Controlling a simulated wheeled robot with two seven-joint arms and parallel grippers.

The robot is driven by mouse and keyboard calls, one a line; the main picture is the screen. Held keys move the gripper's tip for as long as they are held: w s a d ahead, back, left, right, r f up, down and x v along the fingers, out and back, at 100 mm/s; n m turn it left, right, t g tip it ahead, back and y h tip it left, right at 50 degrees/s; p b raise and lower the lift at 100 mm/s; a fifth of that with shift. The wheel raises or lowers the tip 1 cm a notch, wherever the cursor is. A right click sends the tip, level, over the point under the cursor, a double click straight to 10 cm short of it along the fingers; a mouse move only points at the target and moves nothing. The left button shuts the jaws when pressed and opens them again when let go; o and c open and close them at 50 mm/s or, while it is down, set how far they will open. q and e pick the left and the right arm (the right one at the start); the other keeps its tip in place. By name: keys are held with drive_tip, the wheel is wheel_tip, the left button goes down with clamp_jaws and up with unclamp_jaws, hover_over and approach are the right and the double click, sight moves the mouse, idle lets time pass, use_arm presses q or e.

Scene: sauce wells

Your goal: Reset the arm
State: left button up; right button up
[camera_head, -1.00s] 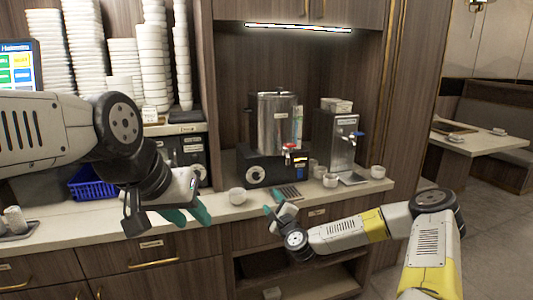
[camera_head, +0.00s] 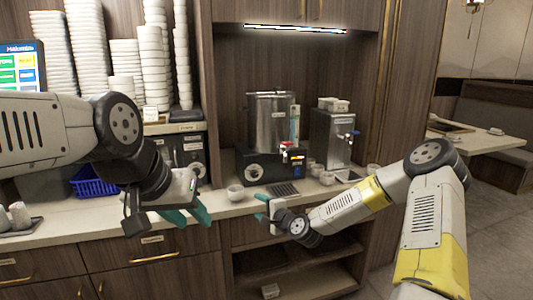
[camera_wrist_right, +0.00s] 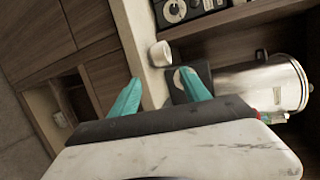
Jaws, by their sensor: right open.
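My left gripper (camera_head: 187,211) hangs in front of the counter edge in the head view, its teal fingers apart with nothing between them. My right gripper (camera_head: 262,207) is in front of the counter, below the steel pot, its arm reaching in from the right. In the right wrist view its teal fingers (camera_wrist_right: 160,80) are spread and empty. A white cup (camera_wrist_right: 161,53) shows beyond the fingertips there. It stands on the counter in the head view (camera_head: 235,193), apart from both grippers.
The counter (camera_head: 225,207) holds a steel pot on a black heater (camera_head: 271,122), a steel dispenser (camera_head: 331,136), several small cups, a dark grate (camera_head: 283,189) and a blue basket (camera_head: 92,184). Stacked white bowls (camera_head: 86,50) stand at the back left. An open shelf (camera_head: 315,285) lies below.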

drive_tip(key=s+d+r+n+g+h, duration=0.3)
drive_tip(key=s+d+r+n, duration=0.25)
drive_tip(key=s+r, duration=0.2)
drive_tip(key=s+d+r+n+g+h, duration=0.3)
drive_tip(key=s+d+r+n, duration=0.25)
drive_tip(key=s, duration=0.35)
drive_tip(key=s+d+r+n, duration=0.1)
drive_tip(key=s+r, duration=0.3)
drive_tip(key=s, duration=0.6)
drive_tip(key=s+d+r+n, duration=0.1)
drive_tip(key=s+d+r, duration=0.3)
drive_tip(key=s, duration=0.5)
drive_tip(key=shift+s+d+r+g, duration=0.2)
drive_tip(key=shift+s+g, duration=0.2)
